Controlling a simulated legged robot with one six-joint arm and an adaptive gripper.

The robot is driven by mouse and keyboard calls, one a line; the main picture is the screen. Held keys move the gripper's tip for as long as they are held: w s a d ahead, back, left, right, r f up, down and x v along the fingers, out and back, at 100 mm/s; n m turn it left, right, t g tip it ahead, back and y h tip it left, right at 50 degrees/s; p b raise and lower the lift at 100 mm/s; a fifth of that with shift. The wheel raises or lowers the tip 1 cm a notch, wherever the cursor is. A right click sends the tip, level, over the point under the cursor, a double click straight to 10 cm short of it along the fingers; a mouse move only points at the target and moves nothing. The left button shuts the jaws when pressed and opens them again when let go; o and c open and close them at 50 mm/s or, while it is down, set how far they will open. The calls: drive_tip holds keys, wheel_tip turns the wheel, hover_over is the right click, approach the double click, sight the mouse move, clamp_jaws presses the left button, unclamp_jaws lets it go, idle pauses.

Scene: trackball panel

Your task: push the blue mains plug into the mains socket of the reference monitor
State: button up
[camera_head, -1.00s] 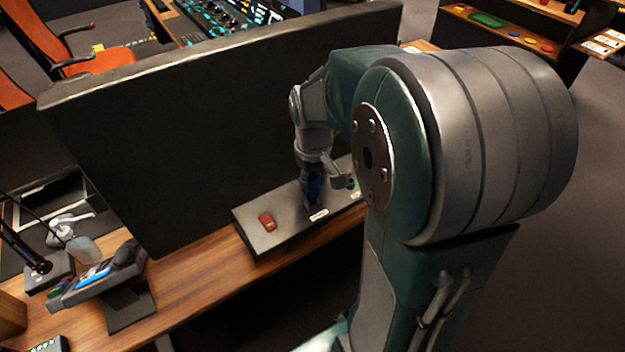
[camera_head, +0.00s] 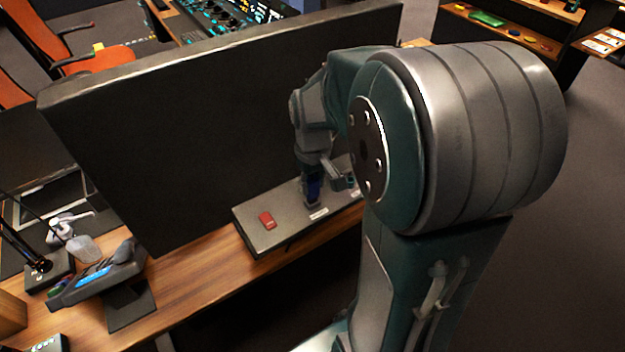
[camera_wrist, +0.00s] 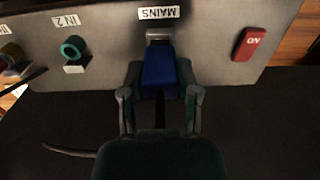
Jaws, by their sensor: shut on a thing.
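The blue mains plug (camera_wrist: 159,70) is held between the fingers of my gripper (camera_wrist: 160,92) in the wrist view. Its front end meets the grey mains socket (camera_wrist: 158,35) under the MAINS label (camera_wrist: 158,13). How deep it sits in the socket cannot be told. In the head view my gripper (camera_head: 318,185) is low over the grey connector panel (camera_head: 265,238), with the blue plug (camera_head: 313,188) just showing. The large dark back of the reference monitor (camera_head: 200,120) rises behind the panel.
A red ON switch (camera_wrist: 248,43) is on the panel beside the socket. A green ring connector (camera_wrist: 73,48) sits by the IN 2 label (camera_wrist: 66,20) on the other side. A wooden desk (camera_head: 205,280) runs in front, with a dark tray-like device (camera_head: 100,278) at left.

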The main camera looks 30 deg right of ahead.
sight(312, 180)
drive_tip(key=shift+f, duration=0.75)
drive_tip(key=o, duration=1.1)
wheel_tip(312, 180, up, 12)
drive_tip(key=shift+f, duration=0.1)
drive_tip(key=shift+a, duration=0.1)
drive_tip(key=s+a+t, duration=0.2)
drive_tip(key=s+a, duration=0.1)
drive_tip(key=s, duration=0.1)
drive_tip(key=s+a+r+t, duration=0.1)
drive_tip(key=s+a, duration=0.3)
drive_tip(key=s+a+r+t, duration=0.1)
drive_tip(key=s+a+t, duration=0.1)
drive_tip(key=s+a, duration=0.1)
drive_tip(key=shift+s+a+t, duration=0.3)
drive_tip(key=shift+s+a, duration=0.05)
drive_tip(key=shift+s, duration=0.3)
